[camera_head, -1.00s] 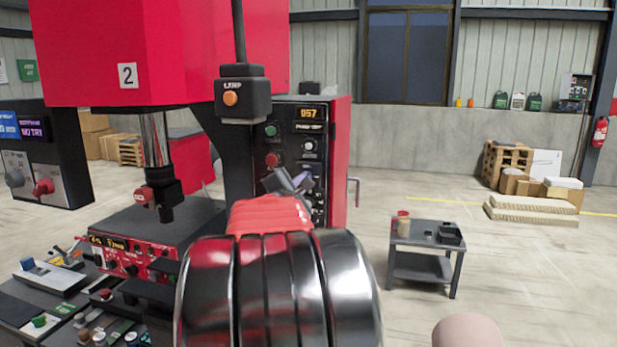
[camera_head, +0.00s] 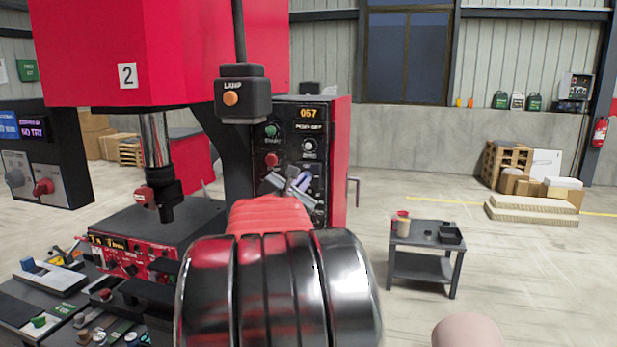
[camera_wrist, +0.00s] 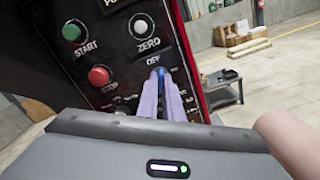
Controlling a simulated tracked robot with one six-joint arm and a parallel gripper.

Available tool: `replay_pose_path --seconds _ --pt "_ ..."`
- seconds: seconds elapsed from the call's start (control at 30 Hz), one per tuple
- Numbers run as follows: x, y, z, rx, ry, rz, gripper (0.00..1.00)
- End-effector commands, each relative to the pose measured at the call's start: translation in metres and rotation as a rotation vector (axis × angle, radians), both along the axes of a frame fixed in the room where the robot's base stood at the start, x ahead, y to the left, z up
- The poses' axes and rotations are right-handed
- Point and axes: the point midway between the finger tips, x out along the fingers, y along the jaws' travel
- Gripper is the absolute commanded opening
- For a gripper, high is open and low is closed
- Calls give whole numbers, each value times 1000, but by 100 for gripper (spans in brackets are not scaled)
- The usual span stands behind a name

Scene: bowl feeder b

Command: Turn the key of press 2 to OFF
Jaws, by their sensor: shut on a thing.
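In the wrist view the OFF label (camera_wrist: 152,58) shows below the ZERO knob (camera_wrist: 147,26). My gripper (camera_wrist: 160,78) is shut at the panel just under this label. A small blue part of the key (camera_wrist: 162,72) shows at the fingertips. The fingers hide most of the key, so I cannot read its angle. The gripper also shows at the panel in the head view (camera_head: 297,182).
The red STOP button (camera_wrist: 100,76) and green START button (camera_wrist: 74,32) lie left of the fingers. An orange-button lamp box (camera_head: 240,95) hangs above the panel's left side. A small dark table (camera_head: 425,240) stands to the right, with open floor around it.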

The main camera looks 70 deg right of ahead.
Motion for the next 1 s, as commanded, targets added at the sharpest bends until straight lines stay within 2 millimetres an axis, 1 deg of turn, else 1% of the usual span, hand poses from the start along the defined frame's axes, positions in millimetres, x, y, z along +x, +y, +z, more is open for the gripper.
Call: replay_pose_path --seconds 0.03,0.3,0.4,0.73,0.87,1.0 --pt "-1 -1 -4 0 38 -1 0" --pt "-1 -1 -4 -31 234 -1 0" --pt "-1 -1 -4 -36 265 -1 0" --pt "-1 -1 -3 -39 281 -2 0" --pt "-1 -1 -3 -50 352 -2 0" --pt "-2 -1 -3 -67 460 -2 0"
